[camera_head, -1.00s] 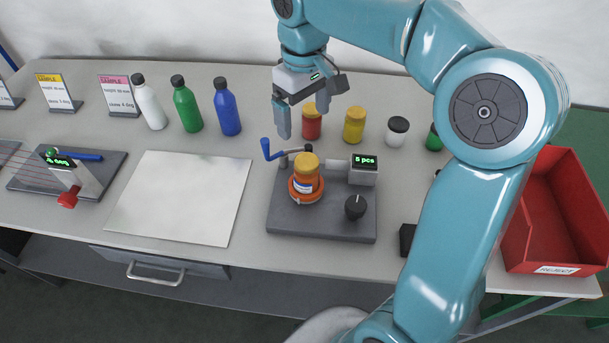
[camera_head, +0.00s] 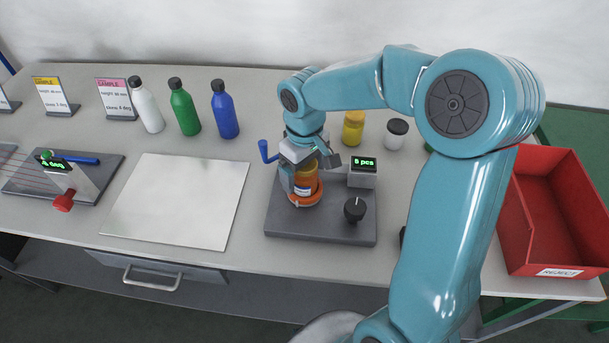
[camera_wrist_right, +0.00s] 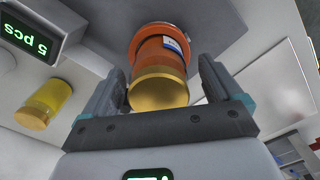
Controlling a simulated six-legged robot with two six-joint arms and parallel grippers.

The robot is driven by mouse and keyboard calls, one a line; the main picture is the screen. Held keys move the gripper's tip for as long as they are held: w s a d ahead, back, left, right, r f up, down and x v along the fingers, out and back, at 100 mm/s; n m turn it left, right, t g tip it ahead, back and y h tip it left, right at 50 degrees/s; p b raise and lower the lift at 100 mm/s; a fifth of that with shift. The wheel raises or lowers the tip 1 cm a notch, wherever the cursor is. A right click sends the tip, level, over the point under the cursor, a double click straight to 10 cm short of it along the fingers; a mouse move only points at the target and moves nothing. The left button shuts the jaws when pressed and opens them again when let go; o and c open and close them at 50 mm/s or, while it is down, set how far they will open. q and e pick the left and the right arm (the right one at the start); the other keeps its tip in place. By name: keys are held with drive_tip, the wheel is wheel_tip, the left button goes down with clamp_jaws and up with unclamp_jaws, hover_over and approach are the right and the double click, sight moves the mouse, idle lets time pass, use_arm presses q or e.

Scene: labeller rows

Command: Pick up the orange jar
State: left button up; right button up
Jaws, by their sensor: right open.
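The orange jar (camera_head: 304,187) has a yellow lid and a white and blue label. It stands upright in an orange ring on the grey labeller base (camera_head: 290,225). In the right wrist view the jar (camera_wrist_right: 160,62) shows between the two fingers, its lid toward the palm. My right gripper (camera_head: 302,182) is open and has come down around the jar from above, one finger on each side. In the wrist view a gap shows on the right between finger and jar; the left finger is closer. My left gripper is not in view.
The labeller has a blue crank (camera_head: 266,152), a display box (camera_head: 363,172) and a black knob (camera_head: 354,209). A yellow jar (camera_head: 353,130) and a white jar (camera_head: 396,133) stand behind. A red reject bin (camera_head: 530,250) is at right. A white sheet (camera_head: 178,200) lies left.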

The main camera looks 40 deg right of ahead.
drive_tip(key=shift+d+f, duration=0.1)
drive_tip(key=shift+f, duration=0.75)
drive_tip(key=c, duration=1.3)
drive_tip(key=shift+r, duration=0.1)
drive_tip(key=shift+c, duration=0.2)
